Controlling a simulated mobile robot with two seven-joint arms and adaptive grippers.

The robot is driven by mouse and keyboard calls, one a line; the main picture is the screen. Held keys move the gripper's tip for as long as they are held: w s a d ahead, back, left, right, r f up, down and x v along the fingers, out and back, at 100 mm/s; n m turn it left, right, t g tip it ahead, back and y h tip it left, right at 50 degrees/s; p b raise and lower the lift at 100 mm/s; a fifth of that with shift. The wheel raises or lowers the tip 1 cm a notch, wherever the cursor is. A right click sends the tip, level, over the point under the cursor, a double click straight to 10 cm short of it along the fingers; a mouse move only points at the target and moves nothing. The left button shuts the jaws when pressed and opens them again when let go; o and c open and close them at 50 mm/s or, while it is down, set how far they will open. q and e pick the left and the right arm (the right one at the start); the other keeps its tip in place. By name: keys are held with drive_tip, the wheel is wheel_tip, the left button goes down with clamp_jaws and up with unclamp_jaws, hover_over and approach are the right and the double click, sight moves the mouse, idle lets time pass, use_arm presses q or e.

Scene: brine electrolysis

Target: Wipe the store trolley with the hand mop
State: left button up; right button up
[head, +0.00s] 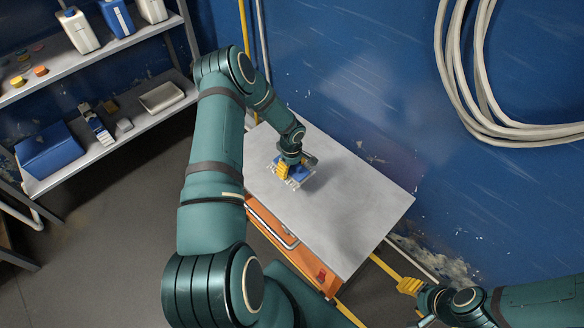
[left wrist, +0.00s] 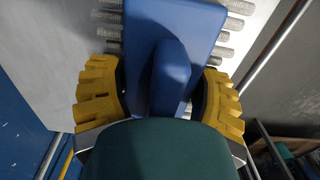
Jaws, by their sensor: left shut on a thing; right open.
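The store trolley (head: 345,215) has a grey flat top and an orange body, and stands against the blue wall. The hand mop (head: 299,172) has a blue back and pale tufts along its edges; it is at the upper left part of the trolley top. My left gripper (head: 284,170) is shut on the mop's blue handle, as the left wrist view (left wrist: 165,85) shows, with a yellow finger on each side. The mop (left wrist: 205,25) looks to be on or just over the top; contact is hidden. My right gripper (head: 412,287) is open and empty at the lower right, beyond the trolley's edge.
A shelf rack (head: 125,118) at the left holds white and blue jugs, a blue bin (head: 50,150) and small items. A pale hose coil (head: 475,90) hangs on the wall. The rest of the trolley top is bare. Grey floor is free left of the trolley.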

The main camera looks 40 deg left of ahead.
use_arm(q)
drive_tip(key=shift+f+b, duration=1.55)
drive_tip(key=shift+f, duration=1.35)
drive_tip(key=shift+f+b, duration=0.9)
drive_tip(key=shift+f, duration=0.05)
drive_tip(key=shift+w+a+b, duration=0.1)
drive_tip(key=shift+a+b, duration=0.35)
drive_tip(key=shift+a, duration=0.6)
drive_tip(key=shift+w+a+r, duration=0.1)
drive_tip(key=shift+a, duration=0.8)
